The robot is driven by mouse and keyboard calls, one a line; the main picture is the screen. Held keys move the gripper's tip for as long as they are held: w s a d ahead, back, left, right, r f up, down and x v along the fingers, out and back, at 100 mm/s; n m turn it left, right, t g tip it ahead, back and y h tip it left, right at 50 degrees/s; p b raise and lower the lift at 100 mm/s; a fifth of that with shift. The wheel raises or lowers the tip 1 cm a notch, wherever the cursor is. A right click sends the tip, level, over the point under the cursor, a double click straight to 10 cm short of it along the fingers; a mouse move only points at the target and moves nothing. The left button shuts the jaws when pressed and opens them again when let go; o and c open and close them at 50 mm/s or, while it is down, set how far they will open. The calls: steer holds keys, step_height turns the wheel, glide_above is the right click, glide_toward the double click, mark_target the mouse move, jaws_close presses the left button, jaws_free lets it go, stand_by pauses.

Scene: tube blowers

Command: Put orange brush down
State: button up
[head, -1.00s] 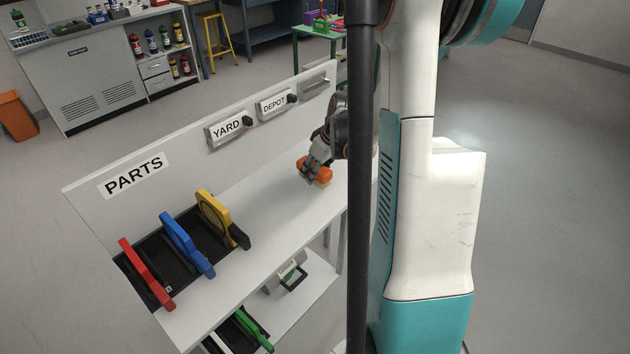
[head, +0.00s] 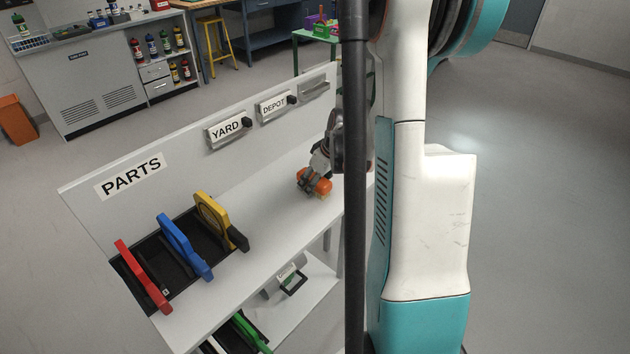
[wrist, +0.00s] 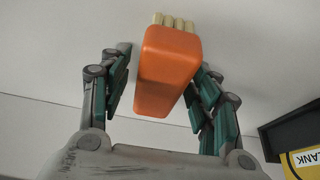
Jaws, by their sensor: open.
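The orange brush (head: 321,184) is on the white shelf top, toward its right end. In the wrist view the orange brush (wrist: 168,62) has a block-shaped orange body with pale bristle tufts at its far end. My gripper (head: 314,176) is at the brush in the head view, partly hidden behind the dark column. In the wrist view my gripper (wrist: 160,80) is open, with a finger on each side of the brush. A gap shows on the left side; on the right the finger is close to the brush, and contact is hard to tell.
The white shelf (head: 255,215) carries a black rack (head: 190,250) with red (head: 143,277), blue (head: 185,245) and yellow (head: 214,219) items at left. A back panel with PARTS, YARD (head: 227,130) and DEPOT signs stands behind. The shelf between rack and brush is clear.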

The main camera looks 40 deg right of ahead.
steer(key=p+v, duration=0.5)
steer(key=v, duration=0.8)
steer(key=shift+r+p, duration=0.35)
steer(key=shift+w, duration=0.1)
